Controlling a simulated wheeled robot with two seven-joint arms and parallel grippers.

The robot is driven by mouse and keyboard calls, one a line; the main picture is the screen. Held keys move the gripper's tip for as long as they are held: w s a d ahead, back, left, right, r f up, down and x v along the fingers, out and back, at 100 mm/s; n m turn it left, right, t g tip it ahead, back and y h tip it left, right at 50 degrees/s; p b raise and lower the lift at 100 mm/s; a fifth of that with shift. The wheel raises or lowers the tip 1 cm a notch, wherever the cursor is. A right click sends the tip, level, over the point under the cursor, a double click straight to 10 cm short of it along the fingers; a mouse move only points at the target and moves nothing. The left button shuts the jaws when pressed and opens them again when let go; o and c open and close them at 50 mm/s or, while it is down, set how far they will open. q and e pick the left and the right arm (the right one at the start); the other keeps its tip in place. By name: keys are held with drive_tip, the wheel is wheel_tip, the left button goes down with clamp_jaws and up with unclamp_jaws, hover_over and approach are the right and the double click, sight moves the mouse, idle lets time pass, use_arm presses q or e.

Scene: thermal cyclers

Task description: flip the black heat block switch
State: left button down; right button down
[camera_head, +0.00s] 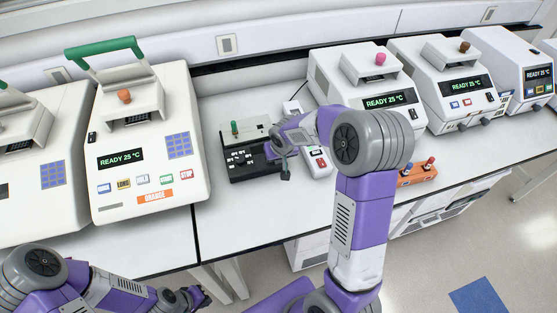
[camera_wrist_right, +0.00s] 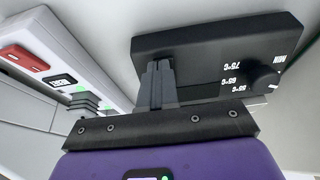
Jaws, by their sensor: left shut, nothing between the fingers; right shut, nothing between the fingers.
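The black heat block (camera_head: 250,170) sits on the bench in the middle of the head view, with a pale rear part and a green knob. In the right wrist view, its dark front panel (camera_wrist_right: 205,52) appears upside down, with temperature marks and a round dial. My right gripper (camera_wrist_right: 158,68) is shut and empty; its fingertips are at the panel, and contact cannot be told. It also shows in the head view (camera_head: 273,152), at the block's right side. Any switch behind the fingers is hidden. My left gripper (camera_head: 195,297) is shut and empty, low at the left, away from the block.
A white power strip with red switches (camera_head: 318,160) lies just right of the block; it also shows in the right wrist view (camera_wrist_right: 75,50). An orange-labelled thermal cycler (camera_head: 140,165) stands left. Several cyclers stand right. An orange rack (camera_head: 418,175) is near the front edge.

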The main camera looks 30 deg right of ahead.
drive_tip(key=shift+s+f, duration=0.3)
drive_tip(key=shift+f, duration=0.2)
drive_tip(key=shift+w+d+r+p, duration=0.1)
drive_tip(key=shift+w+r+p, duration=0.35)
drive_tip(key=shift+p, duration=0.05)
drive_tip(key=shift+w+r, duration=0.1)
drive_tip(key=shift+r, duration=0.45)
drive_tip(key=p+v, duration=0.2)
drive_tip(key=v, duration=1.1)
drive_tip(key=shift+s, duration=0.25)
drive_tip(key=shift+r, duration=0.15)
